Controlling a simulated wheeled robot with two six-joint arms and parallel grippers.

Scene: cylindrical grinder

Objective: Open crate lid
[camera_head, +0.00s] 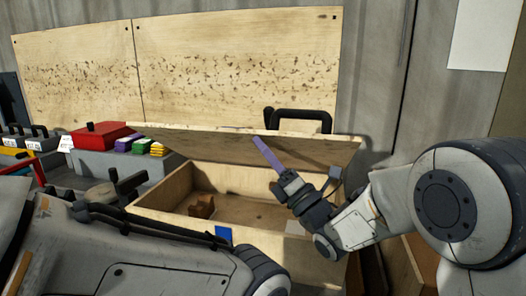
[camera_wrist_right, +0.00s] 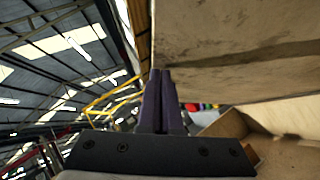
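The wooden crate (camera_head: 165,215) stands open in the head view, with its front wall partly hidden by my left arm. Its lid (camera_head: 325,151) is raised and tilted, its underside towards me; a black handle (camera_head: 300,115) shows above its upper edge. The lid fills the upper right of the right wrist view (camera_wrist_right: 235,55). My right gripper (camera_head: 262,150) is in front of the lid's underside, its purple fingers pointing up and left. In the right wrist view its fingers (camera_wrist_right: 160,100) are together with nothing visible between them. Contact with the lid is unclear. My left gripper is out of view.
A brown block (camera_head: 201,206) lies inside the crate. A red box (camera_head: 103,135) and small coloured blocks (camera_head: 140,146) are left of the crate. Large wooden boards (camera_head: 235,62) stand behind. My left arm crosses the lower left foreground.

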